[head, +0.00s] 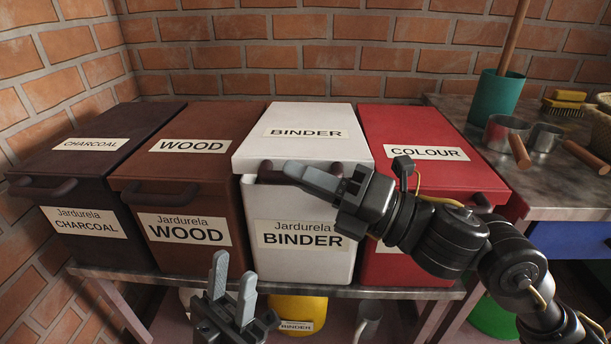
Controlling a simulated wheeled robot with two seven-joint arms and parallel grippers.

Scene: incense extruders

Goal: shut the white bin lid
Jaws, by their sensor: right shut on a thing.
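The white bin (305,262), labelled BINDER, stands between the brown WOOD bin and the red COLOUR bin. Its white lid (310,115) lies over the top, flat or nearly so; I cannot tell whether a small gap is left at the front. My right gripper (312,178) reaches in from the right at the lid's front edge. It is shut on the dark lid handle (267,172), which it largely hides. My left gripper (232,288) is low in front of the bins, fingers apart and empty.
The CHARCOAL bin (85,150), WOOD bin (185,175) and COLOUR bin (425,165) look closed. They share a metal shelf (250,287) against a brick wall. A workbench (560,190) with a green pot (497,95) and pans stands at right. A yellow container (297,312) is below.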

